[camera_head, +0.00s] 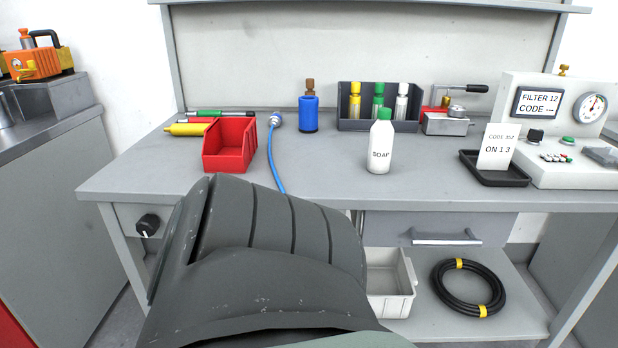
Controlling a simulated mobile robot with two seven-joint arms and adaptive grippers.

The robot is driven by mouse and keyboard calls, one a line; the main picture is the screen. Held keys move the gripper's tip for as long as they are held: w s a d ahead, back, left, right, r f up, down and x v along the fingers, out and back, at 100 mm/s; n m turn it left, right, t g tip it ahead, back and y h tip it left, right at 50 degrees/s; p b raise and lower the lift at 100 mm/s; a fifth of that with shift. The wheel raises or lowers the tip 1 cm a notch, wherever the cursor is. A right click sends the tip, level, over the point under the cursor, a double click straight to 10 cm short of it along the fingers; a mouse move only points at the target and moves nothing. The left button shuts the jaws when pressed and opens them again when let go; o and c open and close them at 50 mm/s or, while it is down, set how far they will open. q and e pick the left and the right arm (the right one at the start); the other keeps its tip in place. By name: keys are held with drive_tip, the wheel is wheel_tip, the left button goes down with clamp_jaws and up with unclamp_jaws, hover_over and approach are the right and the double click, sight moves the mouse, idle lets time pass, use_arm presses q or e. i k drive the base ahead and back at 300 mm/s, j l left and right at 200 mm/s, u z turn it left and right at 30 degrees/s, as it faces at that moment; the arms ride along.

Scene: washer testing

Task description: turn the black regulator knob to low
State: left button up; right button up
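A black knob (148,225) sits on the front left panel of the grey workbench, below the tabletop. A small white mark shows at its lower edge, and I can read no label beside it. A second black knob (535,135) is on the cream test unit at the right; I cannot tell from any marking which of the two is the regulator knob. A large dark grey ribbed part of my own body fills the lower middle, just right of the front panel knob and apart from it in the picture. Neither gripper's fingers show.
On the workbench (330,180) stand a red bin (230,145), a blue bottle (308,108), a soap bottle (380,145), a dark rack (347,122) and a black tray (495,177) with a card. A blue hose (271,160) runs behind my ribbed part. Below lies a black hose coil (437,288).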

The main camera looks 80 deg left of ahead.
sight(148, 224)
drive_tip(key=u, duration=3.5)
